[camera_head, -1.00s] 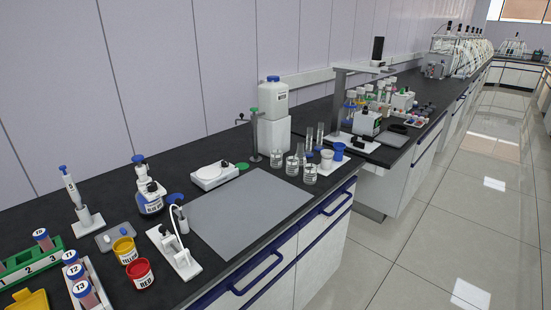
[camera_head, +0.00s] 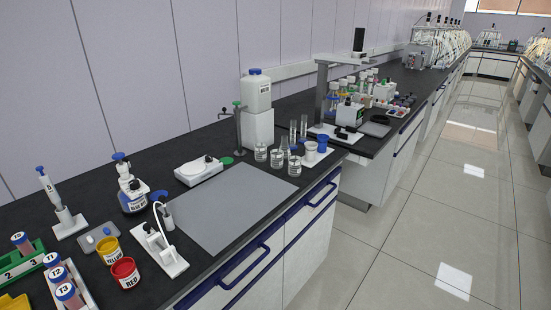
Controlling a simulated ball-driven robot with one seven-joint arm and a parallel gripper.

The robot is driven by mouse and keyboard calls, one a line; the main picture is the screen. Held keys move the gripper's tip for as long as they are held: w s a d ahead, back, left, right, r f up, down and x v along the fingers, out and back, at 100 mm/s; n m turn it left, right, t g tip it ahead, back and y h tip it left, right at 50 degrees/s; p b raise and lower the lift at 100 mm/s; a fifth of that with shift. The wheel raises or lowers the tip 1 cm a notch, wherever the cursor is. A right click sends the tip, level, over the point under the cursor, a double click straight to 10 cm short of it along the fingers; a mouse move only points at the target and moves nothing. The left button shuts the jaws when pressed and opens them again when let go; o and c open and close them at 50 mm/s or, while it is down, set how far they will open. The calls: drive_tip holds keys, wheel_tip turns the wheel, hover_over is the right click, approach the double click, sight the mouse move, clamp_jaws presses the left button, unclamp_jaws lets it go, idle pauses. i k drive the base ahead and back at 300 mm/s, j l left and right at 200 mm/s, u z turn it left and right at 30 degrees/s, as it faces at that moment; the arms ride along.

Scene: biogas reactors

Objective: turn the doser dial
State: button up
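A small bottle with blue liquid and a white dispenser top (camera_head: 132,191) stands upright on the dark bench at the left; it looks like the doser. Its top has a blue cap and a white side part. I cannot make out the dial or its setting at this size. My gripper is not in view, and no part of my arm shows.
A grey mat (camera_head: 228,207) lies bare right of the doser. A yellow cup (camera_head: 109,251), a red cup (camera_head: 124,273) and a white probe stand (camera_head: 160,250) are in front. A pipette on its stand (camera_head: 60,208) is left. The floor (camera_head: 420,240) beside the bench is clear.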

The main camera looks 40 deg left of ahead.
sight(134, 184)
drive_tip(key=u, duration=1.85)
